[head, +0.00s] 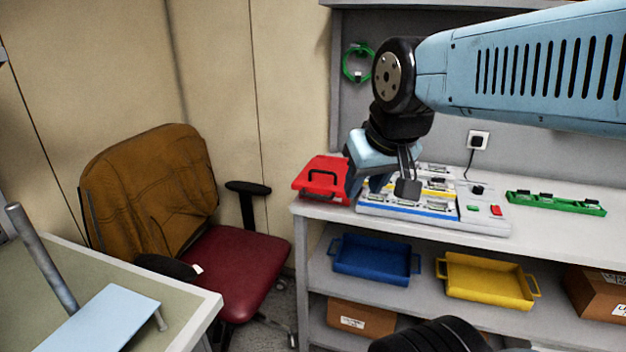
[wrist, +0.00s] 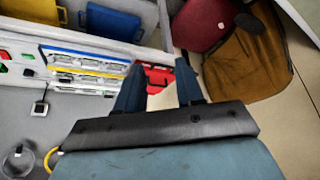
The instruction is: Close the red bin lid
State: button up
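The red bin (head: 321,181) sits at the left end of the grey counter, with a black handle on its sloping red lid. I cannot tell for certain whether the lid is fully down. My gripper (head: 367,186) is just right of the bin, above the left end of the pump board, pointing down. In the wrist view my gripper (wrist: 159,88) has its two blue fingers wide apart with nothing held. The red bin (wrist: 156,76) shows beyond and between them, partly hidden by the left finger. I see no clear contact.
The pump board (head: 430,208) lies under and right of my gripper. A green strip (head: 556,203) lies farther right. Blue (head: 374,260) and yellow (head: 487,281) trays sit on the shelf below. A chair (head: 240,268) with a brown jacket stands left of the counter.

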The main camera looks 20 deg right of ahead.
jog(key=shift+w, duration=0.3)
jog(key=shift+w, duration=0.1)
jog(key=n+g+h, duration=0.1)
jog(key=n+g, duration=0.3)
jog(key=n, duration=0.7)
send_over(313, 196)
jog(key=s+a, duration=0.1)
jog(key=s, duration=0.1)
notch_tip(313, 196, down, 4)
jog(key=f, duration=0.4)
jog(key=w+f, duration=0.1)
jog(key=f, duration=0.4)
jog(key=w+d+f, duration=0.1)
jog(key=f, duration=0.3)
jog(key=shift+f, duration=0.25)
jog(key=shift+c, duration=0.2)
